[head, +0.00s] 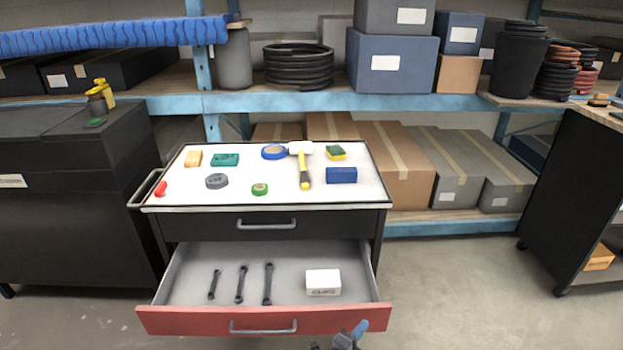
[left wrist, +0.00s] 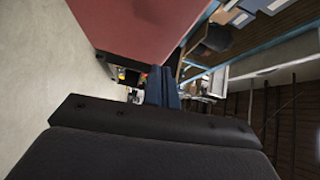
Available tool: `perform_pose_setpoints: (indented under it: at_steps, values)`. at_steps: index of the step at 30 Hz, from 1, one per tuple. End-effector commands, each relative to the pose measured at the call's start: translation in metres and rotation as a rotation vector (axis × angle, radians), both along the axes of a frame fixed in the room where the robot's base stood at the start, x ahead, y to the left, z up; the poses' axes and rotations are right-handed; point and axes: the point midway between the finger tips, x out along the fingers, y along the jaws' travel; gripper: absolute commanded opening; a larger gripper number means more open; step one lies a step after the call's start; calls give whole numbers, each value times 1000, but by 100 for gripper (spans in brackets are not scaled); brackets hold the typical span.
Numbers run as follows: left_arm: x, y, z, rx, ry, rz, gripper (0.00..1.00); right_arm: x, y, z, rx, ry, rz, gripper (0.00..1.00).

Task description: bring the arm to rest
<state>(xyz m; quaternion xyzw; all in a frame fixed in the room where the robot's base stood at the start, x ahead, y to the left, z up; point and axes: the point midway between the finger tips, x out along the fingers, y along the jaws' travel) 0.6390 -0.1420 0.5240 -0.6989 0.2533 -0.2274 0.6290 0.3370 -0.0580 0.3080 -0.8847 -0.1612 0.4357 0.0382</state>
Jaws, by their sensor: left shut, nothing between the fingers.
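My left gripper (head: 357,330) shows at the bottom edge of the head view, just in front of the right part of the open drawer's red front (head: 190,321). Only its blue fingertips and a bit of dark body are visible. In the left wrist view its blue fingers (left wrist: 162,87) are together with nothing between them, and the red drawer front fills the upper left. My right gripper is in neither view.
The open drawer holds three dark wrenches (head: 241,284) and a white box (head: 323,282). The cabinet top (head: 225,203) carries a hammer (head: 304,165), tapes and small blocks. Shelves (head: 270,103) stand behind. The floor (head: 470,290) at the right is clear.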

Motion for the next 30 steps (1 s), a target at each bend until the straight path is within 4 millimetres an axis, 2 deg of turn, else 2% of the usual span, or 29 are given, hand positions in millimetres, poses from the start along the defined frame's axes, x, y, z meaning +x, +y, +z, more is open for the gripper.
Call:
perform_pose_setpoints:
  at_steps: [8,14,20,24,30]
  values:
    - [-16,31,-19,-142,140,107,0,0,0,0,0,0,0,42]
    - [-38,66,-46,-294,307,233,0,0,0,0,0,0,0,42]
    - [-84,117,-95,-508,580,426,0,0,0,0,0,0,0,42]
    - [-128,149,-133,-649,788,562,0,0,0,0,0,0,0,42]
    - [-195,180,-176,-819,1067,722,0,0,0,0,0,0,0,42]
